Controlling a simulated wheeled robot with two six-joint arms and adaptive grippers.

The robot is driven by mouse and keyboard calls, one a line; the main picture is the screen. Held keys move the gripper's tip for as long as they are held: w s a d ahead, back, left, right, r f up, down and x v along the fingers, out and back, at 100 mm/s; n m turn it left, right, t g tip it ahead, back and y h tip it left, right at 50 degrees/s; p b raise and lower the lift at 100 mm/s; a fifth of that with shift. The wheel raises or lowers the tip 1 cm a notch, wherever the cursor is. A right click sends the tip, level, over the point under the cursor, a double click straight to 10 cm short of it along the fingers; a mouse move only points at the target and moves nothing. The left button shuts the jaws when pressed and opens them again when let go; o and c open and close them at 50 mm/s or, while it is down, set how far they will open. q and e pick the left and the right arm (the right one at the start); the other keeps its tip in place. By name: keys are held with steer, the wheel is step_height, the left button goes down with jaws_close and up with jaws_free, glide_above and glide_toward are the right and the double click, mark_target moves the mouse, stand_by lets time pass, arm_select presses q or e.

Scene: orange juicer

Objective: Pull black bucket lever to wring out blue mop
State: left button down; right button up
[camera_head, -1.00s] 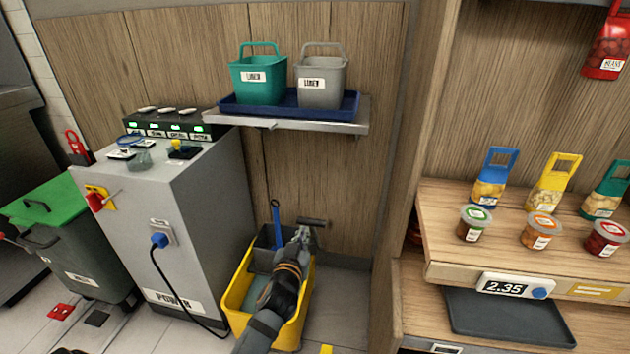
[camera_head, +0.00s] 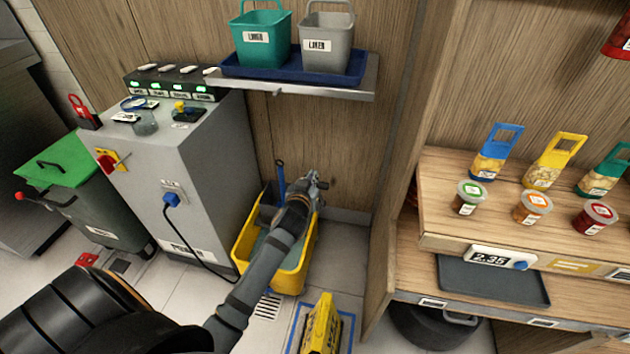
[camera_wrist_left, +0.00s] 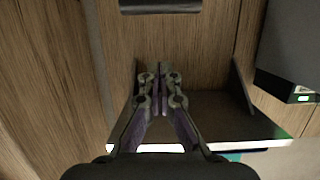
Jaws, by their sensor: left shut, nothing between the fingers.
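The yellow mop bucket (camera_head: 292,278) stands on the floor against the wood wall, partly covered by my left arm. The blue mop handle (camera_head: 281,178) stands upright in it. My left gripper (camera_head: 318,180) is above the bucket's back right side, shut and empty. In the left wrist view, the shut fingers (camera_wrist_left: 162,74) point toward a dark bar (camera_wrist_left: 160,6) at the top edge, apart from them; it looks like the bucket lever's grip. In the head view the lever is hidden or merges with the gripper. My right gripper is out of view.
A shelf (camera_head: 290,88) with teal and grey buckets hangs above the bucket. A grey power cabinet (camera_head: 205,150) with a cable stands left of it. A wood display counter (camera_head: 440,218) is to the right. A yellow floor sign (camera_head: 322,325) is in front.

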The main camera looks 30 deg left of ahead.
arm_select(q)
steer(key=x, duration=0.6)
steer(key=shift+f+b, duration=0.1)
steer(key=shift+b, duration=0.3)
steer(key=f, duration=0.1)
steer(key=s+f, duration=0.1)
steer(key=shift+s+d+f+b, duration=0.15)
steer(key=shift+d+f+b, duration=0.05)
steer(key=shift+f+b, duration=0.15)
steer(key=shift+s+f, duration=0.25)
steer(key=shift+f, duration=0.05)
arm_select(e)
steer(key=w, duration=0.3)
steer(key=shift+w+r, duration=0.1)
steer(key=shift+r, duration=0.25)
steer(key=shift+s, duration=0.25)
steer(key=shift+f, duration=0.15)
